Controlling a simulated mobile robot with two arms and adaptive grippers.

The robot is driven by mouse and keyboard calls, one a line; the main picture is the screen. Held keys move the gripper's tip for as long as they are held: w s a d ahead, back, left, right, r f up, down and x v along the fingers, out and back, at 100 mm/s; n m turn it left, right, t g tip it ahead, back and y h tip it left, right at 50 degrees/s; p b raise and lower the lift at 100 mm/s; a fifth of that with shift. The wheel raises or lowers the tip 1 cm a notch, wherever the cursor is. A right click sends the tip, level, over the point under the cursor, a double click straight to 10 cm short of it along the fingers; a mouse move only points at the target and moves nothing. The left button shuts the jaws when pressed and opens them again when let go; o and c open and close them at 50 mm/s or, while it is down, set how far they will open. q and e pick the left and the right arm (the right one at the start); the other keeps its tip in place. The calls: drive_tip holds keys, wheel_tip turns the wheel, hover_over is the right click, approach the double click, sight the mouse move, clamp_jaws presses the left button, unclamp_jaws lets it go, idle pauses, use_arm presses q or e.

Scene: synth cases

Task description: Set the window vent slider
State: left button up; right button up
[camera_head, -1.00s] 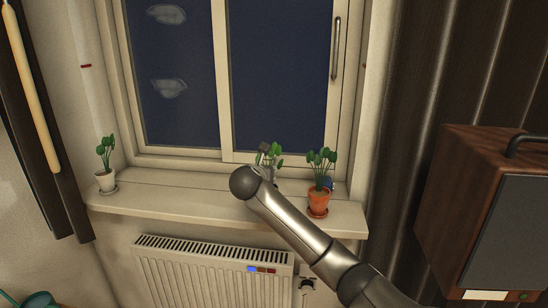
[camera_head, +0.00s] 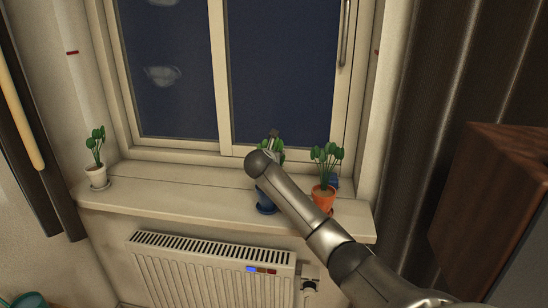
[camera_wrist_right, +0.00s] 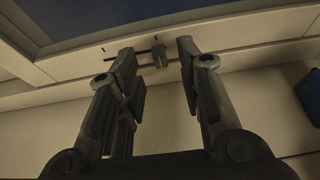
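In the right wrist view, the vent slider's small grey knob (camera_wrist_right: 159,57) stands on the pale window frame beside a dark slot (camera_wrist_right: 142,52). My right gripper (camera_wrist_right: 157,53) is open, with its two dark fingers apart and pointing at the frame. The knob shows between the fingertips, closer to the right finger in the picture, and nothing is gripped. Whether a finger touches the knob I cannot tell. In the head view, my right arm reaches to the lower window frame (camera_head: 184,150) and mostly hides its gripper. My left gripper is not in view.
An orange potted plant (camera_head: 324,195) stands on the windowsill (camera_head: 160,197) close to my right arm. A plant on a blue saucer (camera_head: 266,209) is partly behind the arm. A white potted plant (camera_head: 97,174) stands far left. A radiator (camera_head: 205,268) is below.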

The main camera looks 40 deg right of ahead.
drive_tip(key=shift+x, duration=1.35)
drive_tip(key=shift+r, duration=0.15)
clamp_jaws()
